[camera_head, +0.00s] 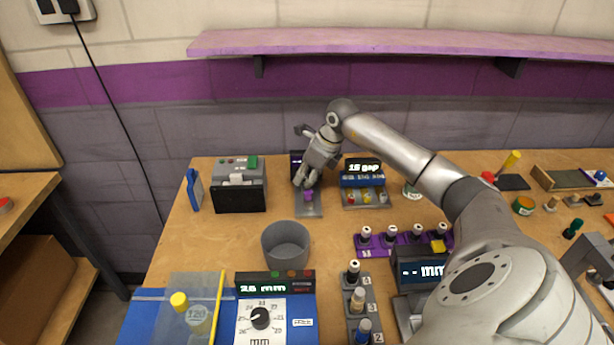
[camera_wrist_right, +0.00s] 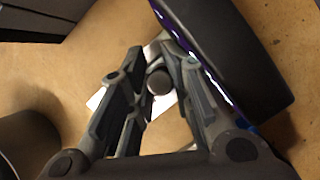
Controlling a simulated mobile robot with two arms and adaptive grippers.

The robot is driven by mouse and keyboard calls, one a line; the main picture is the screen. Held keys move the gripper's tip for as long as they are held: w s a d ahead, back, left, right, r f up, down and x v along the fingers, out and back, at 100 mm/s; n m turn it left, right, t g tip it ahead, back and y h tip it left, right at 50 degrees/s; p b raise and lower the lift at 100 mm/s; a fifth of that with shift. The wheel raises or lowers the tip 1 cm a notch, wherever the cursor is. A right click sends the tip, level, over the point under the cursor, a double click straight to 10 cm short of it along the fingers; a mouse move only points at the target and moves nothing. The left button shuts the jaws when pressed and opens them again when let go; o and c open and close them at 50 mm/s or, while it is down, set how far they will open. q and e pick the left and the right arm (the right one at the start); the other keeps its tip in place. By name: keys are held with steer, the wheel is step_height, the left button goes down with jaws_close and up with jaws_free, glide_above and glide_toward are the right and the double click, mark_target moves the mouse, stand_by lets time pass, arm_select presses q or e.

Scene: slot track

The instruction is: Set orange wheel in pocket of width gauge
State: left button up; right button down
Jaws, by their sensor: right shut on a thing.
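My right gripper (camera_head: 306,181) is low over a small stand (camera_head: 309,209) with a dark upright display and a grey metal plate. A purple piece (camera_head: 308,195) shows just under the fingertips. In the right wrist view the fingers (camera_wrist_right: 157,88) are shut around a grey round-ended piece (camera_wrist_right: 158,81), beside the dark display housing (camera_wrist_right: 235,50). I cannot make out an orange wheel in the grip. My left gripper is not visible.
A grey cup (camera_head: 286,243) stands in front of the stand. A box reading "15 Gap" (camera_head: 363,178) is close on its right, and a grey-black device (camera_head: 240,184) on its left. A dial panel (camera_head: 262,315) and a purple rack (camera_head: 395,243) are nearer me.

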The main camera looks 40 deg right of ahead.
stand_by(0.3)
steer(key=c, duration=1.2)
jaws_free()
steer(key=shift+r, duration=0.25)
steer(key=shift+d+r, duration=0.1)
steer(key=shift+d, duration=0.05)
steer(key=shift+d+r, duration=0.15)
steer(key=shift+r, duration=0.3)
steer(key=a+v, duration=0.1)
steer(key=v, duration=0.9)
steer(key=shift+s+r, duration=0.2)
steer(key=shift+s, duration=0.25)
